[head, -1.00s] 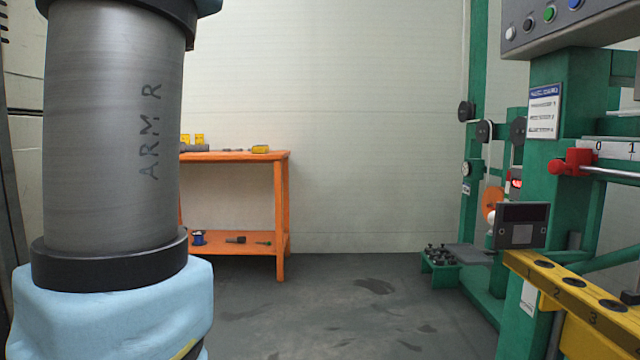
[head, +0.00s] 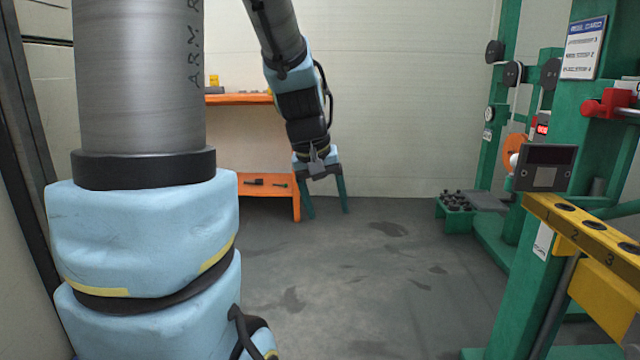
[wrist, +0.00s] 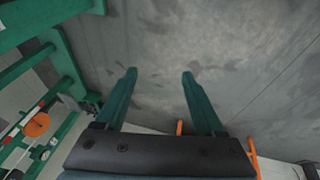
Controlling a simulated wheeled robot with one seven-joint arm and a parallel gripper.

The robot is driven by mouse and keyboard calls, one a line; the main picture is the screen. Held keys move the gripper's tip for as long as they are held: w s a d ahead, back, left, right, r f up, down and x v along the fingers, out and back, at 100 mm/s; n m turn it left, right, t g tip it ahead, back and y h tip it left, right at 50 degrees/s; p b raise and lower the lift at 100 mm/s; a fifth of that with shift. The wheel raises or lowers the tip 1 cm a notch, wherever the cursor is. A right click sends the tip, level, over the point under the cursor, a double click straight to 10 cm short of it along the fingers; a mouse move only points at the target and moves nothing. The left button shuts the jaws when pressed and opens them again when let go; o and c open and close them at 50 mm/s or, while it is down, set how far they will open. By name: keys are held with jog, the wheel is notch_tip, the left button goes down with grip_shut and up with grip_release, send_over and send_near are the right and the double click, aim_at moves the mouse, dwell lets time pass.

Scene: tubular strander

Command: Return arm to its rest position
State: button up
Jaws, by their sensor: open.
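My gripper (head: 327,212) hangs in the middle of the head view, pointing down, with its two green fingers spread apart. It is open and empty, in front of the orange workbench and above the floor. In the wrist view my gripper (wrist: 160,75) also shows two separate green fingers with only grey floor between and beyond them. My arm comes down from the top of the head view, and its large grey and blue links fill the left side.
An orange workbench (head: 297,200) stands behind my gripper by the back wall. A green strander frame (head: 500,170) with a yellow numbered rail (head: 580,222) and a small dark screen (head: 545,167) stands at the right. A green bin (head: 455,215) sits at its foot. The middle floor (head: 370,280) is clear.

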jog(key=s+a+f+m+g+y, duration=0.1)
jog(key=s+a+f+g+y, duration=0.1)
jog(key=s+a+f, duration=0.7)
notch_tip(320, 180, up, 37)
jog(key=d+p, duration=0.1)
jog(key=p, duration=3.5)
jog(key=shift+f+t, duration=0.15)
jog(key=shift+t, duration=0.15)
